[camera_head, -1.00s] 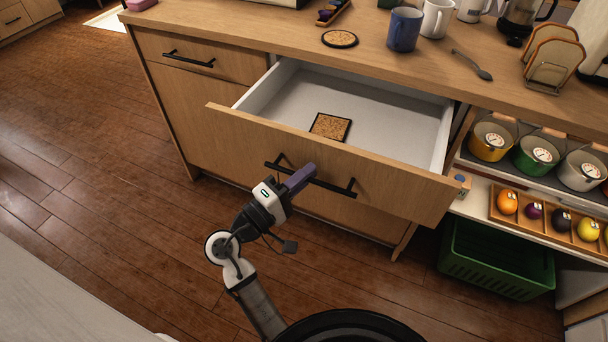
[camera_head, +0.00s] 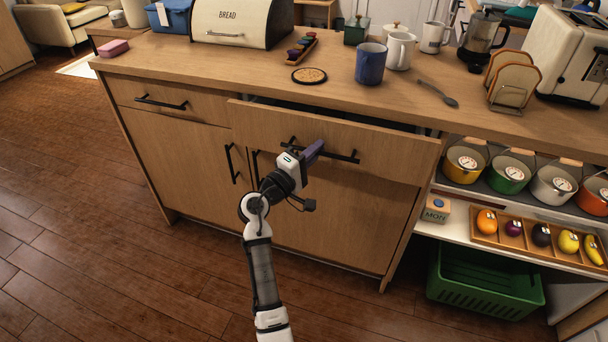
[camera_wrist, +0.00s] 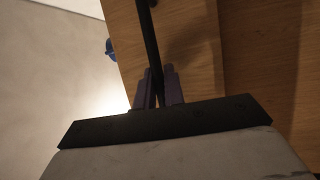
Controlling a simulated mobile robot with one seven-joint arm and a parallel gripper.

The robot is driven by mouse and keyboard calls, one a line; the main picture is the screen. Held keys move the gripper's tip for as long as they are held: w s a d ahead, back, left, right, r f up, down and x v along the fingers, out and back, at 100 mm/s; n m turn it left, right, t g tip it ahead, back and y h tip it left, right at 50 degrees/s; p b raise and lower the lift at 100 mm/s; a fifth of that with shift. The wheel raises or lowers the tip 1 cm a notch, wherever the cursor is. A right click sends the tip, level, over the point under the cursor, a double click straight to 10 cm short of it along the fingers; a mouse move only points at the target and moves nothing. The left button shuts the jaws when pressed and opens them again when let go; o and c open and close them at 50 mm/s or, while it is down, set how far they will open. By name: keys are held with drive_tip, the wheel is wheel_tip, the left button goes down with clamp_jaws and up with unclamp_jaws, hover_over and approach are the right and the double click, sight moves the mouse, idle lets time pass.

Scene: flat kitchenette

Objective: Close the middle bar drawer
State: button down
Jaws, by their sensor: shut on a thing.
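The middle bar drawer (camera_head: 390,155) is the wide wooden drawer below the counter, with a black bar handle (camera_head: 338,156). It stands slightly open, with a narrow dark gap along its top edge; its inside is hidden. My gripper (camera_head: 312,152) is at the left part of this handle. In the wrist view, the two purple fingers of my gripper (camera_wrist: 160,88) are closed around the black bar (camera_wrist: 150,40), with the wooden drawer front (camera_wrist: 190,50) beside it.
The counter (camera_head: 230,75) above holds a blue mug (camera_head: 370,64), a round coaster (camera_head: 309,75) and a spoon (camera_head: 438,94). A shut drawer (camera_head: 160,100) is to the left. Open shelves with pots (camera_head: 464,162) and a green crate (camera_head: 485,280) are at the right.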

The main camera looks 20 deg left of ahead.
sight(322, 136)
drive_tip(key=w+b, duration=0.1)
drive_tip(key=w, duration=0.5)
drive_tip(key=shift+w+d+b, duration=0.1)
drive_tip(key=shift+w+b, duration=0.2)
drive_tip(key=shift+b, duration=0.05)
drive_tip(key=shift+r, duration=0.1)
drive_tip(key=shift+w, duration=0.1)
drive_tip(key=c, duration=1.8)
unclamp_jaws()
drive_tip(key=shift+o, duration=0.2)
drive_tip(key=b+v, duration=0.1)
drive_tip(key=v, duration=1.3)
drive_tip(key=shift+r+b, duration=0.2)
drive_tip(key=shift+b, duration=0.1)
